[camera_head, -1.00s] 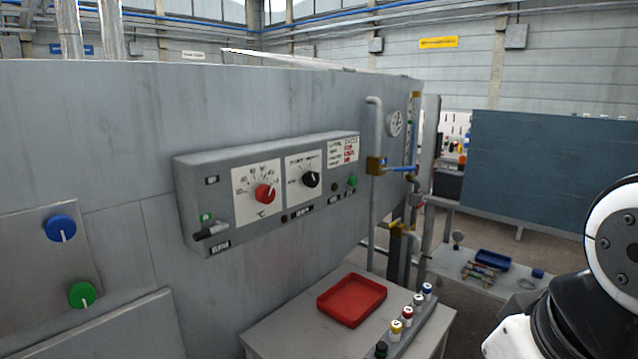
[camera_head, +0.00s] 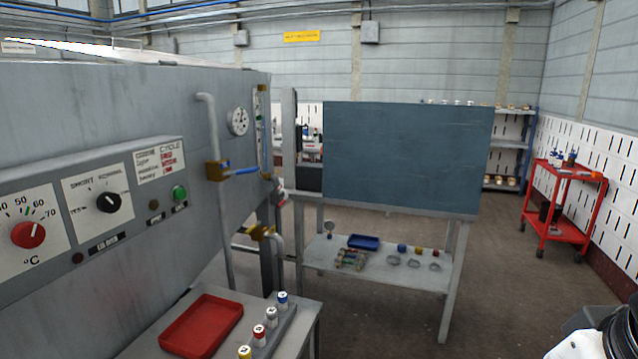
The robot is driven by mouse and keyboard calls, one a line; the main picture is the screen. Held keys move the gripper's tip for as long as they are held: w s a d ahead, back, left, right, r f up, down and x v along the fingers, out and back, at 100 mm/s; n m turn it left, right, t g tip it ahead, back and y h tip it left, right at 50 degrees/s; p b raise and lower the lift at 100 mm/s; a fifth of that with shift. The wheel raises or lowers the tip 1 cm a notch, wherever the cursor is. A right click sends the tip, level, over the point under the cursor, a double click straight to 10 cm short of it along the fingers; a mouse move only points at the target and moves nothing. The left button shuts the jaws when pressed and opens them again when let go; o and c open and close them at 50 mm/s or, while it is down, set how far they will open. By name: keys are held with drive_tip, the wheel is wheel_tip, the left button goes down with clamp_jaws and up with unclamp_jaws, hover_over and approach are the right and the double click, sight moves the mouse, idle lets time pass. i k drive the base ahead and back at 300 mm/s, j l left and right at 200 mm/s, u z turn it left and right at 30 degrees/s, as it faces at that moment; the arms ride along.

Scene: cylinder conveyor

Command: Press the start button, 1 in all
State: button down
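A green round button (camera_head: 179,193) sits at the right end of the grey control box (camera_head: 150,220) on the machine wall. Its small label below is too small to read, so I cannot confirm that it is the start button. Left of it are a small dark brownish round fitting (camera_head: 153,205), a black knob (camera_head: 108,202) and a red knob (camera_head: 28,235). Part of my arm shows at the bottom right corner, far from the button. My gripper is not in view.
A side table (camera_head: 150,345) with a red tray (camera_head: 203,326) and several colour-topped cylinders stands below the box. Pipes with a blue-handled valve (camera_head: 240,171) rise right of the button. A bench with a dark board (camera_head: 400,155) stands behind. A red cart (camera_head: 565,205) stands at right; open floor lies between.

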sight(181, 193)
drive_tip(key=z, duration=0.4)
drive_tip(key=i, duration=1.35)
drive_tip(key=i+u, duration=0.1)
drive_tip(key=i, duration=0.15)
drive_tip(key=u, duration=0.75)
